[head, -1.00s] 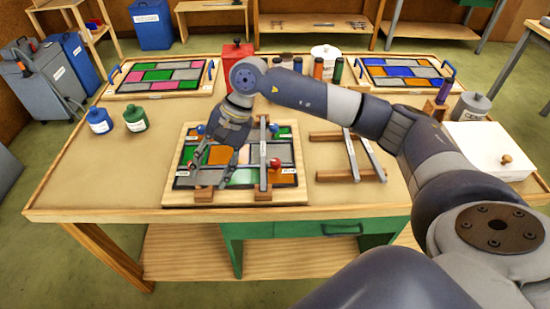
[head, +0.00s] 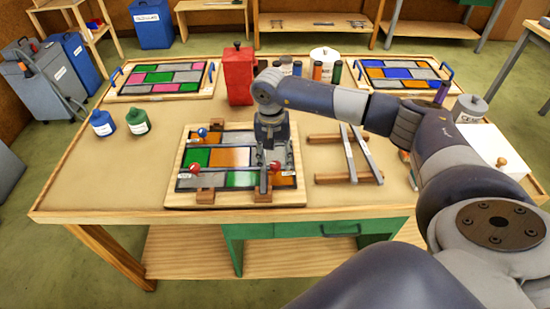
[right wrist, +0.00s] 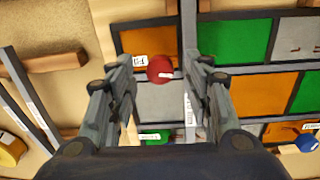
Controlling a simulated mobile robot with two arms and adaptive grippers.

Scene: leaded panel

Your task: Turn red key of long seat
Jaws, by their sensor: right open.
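The panel frame (head: 172,192) holds orange, green and grey panes. One red key (head: 275,166) is at its right, partly behind my right gripper (head: 268,168); a second red key (head: 195,168) is at its left. A blue key (head: 202,132) is at the far left. In the right wrist view my right gripper is open, and a red key (right wrist: 160,68) with a white mark shows between its fingers. I cannot tell whether they touch it. A long grey bar (right wrist: 188,40) runs beside this key. The seat labels are too small to read. My left gripper is not in view.
A wooden rack (head: 328,180) with grey strips stands right of the panel. A red canister (head: 238,72) and several jars stand behind. Blue (head: 102,123) and green (head: 137,121) bottles are at the left. The table's front left is clear.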

